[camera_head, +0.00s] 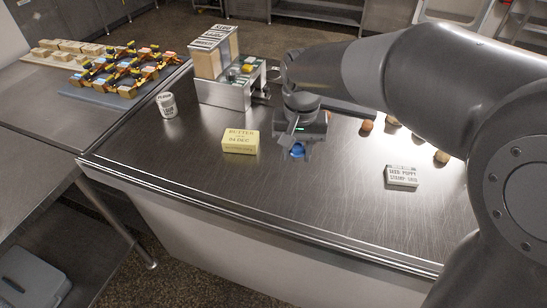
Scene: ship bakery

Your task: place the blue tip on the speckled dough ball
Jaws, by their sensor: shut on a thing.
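My gripper (297,146) points down over the middle of the steel worktop and is shut on the blue tip (298,152). Only a small blue part shows below the fingers; I cannot tell whether it touches the worktop. Several dough balls lie to the right of my gripper, partly under and beside my arm. One is orange-brown (367,125), and a paler ball (442,157) lies farthest right. They are too small to tell which one is speckled. My gripper is apart from all of them.
A yellow butter block (239,141) stands just left of my gripper. A labelled grey box (402,176) lies at right, in front of the balls. A metal rack (225,95) with boxes and a white cup (167,105) stand behind left. The front worktop (310,200) is clear.

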